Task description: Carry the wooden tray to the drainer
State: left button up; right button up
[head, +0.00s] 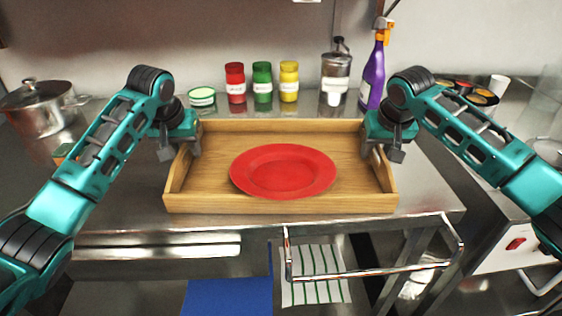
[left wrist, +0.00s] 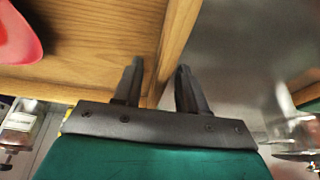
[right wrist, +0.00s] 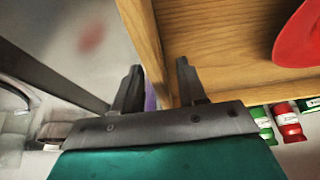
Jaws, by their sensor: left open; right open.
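The wooden tray (head: 280,203) sits on the steel counter with a red plate (head: 283,170) lying in it. My left gripper (head: 180,152) is at the tray's left side wall, its open fingers straddling the wall; the left wrist view shows the tray wall (left wrist: 178,35) between or just beyond the fingertips (left wrist: 157,82). My right gripper (head: 382,152) is at the right side wall in the same way, fingers open, with the wall (right wrist: 143,35) near the fingertips (right wrist: 160,80). I cannot tell whether the fingers touch the wood. I cannot make out the drainer.
Behind the tray stand red (head: 235,83), green (head: 262,83) and yellow (head: 289,82) jars, a glass dispenser (head: 336,75) and a purple spray bottle (head: 374,70). A steel pot (head: 38,108) is at the left. A rail (head: 370,273) with a striped towel (head: 315,275) is in front.

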pick_arm(q)
grip_shut()
pick_arm(e)
grip_shut()
dwell(1.1)
pick_arm(q)
jog(key=shift+w+r, duration=0.1)
jog(key=shift+r, duration=0.1)
pick_arm(e)
jog(key=shift+w+r, duration=0.1)
jog(key=shift+r, duration=0.1)
